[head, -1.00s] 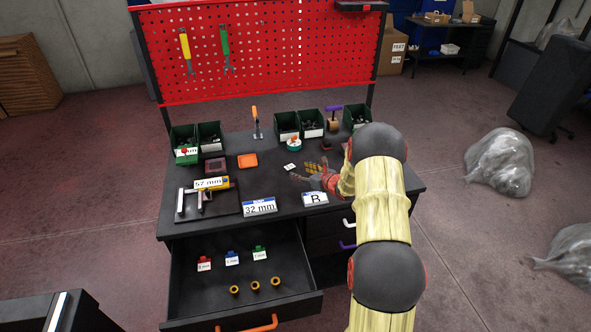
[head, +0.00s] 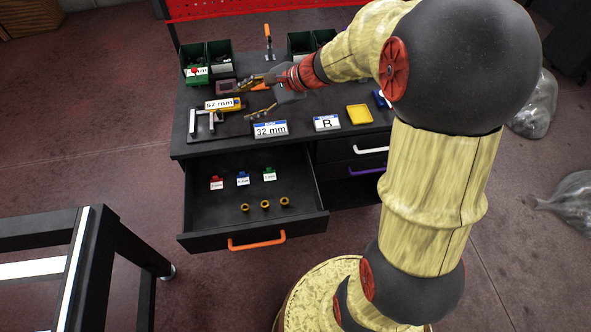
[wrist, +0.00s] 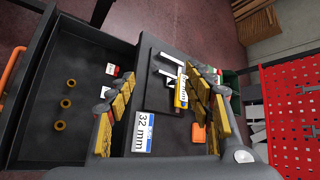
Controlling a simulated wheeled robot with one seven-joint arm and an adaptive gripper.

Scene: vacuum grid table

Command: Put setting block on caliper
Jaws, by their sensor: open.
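The caliper lies on a dark mat at the left of the table, with grey jaws (head: 194,122) and a yellow body labelled 57 mm (head: 222,104). It also shows in the wrist view (wrist: 181,92). A block labelled 32 mm (head: 270,129) stands at the table's front edge and also shows in the wrist view (wrist: 143,132). I cannot tell for sure which piece is the setting block. My gripper (head: 246,102) is open and empty, above the table just right of the caliper; its fingers flank the caliper in the wrist view (wrist: 160,87).
The open drawer (head: 195,212) juts out in front, holding red (head: 216,182), blue (head: 243,178) and green (head: 269,173) tagged pieces and 3 brass rings (head: 265,204). Green bins (head: 220,55) stand at the back. A yellow tray (head: 359,115) lies at the right.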

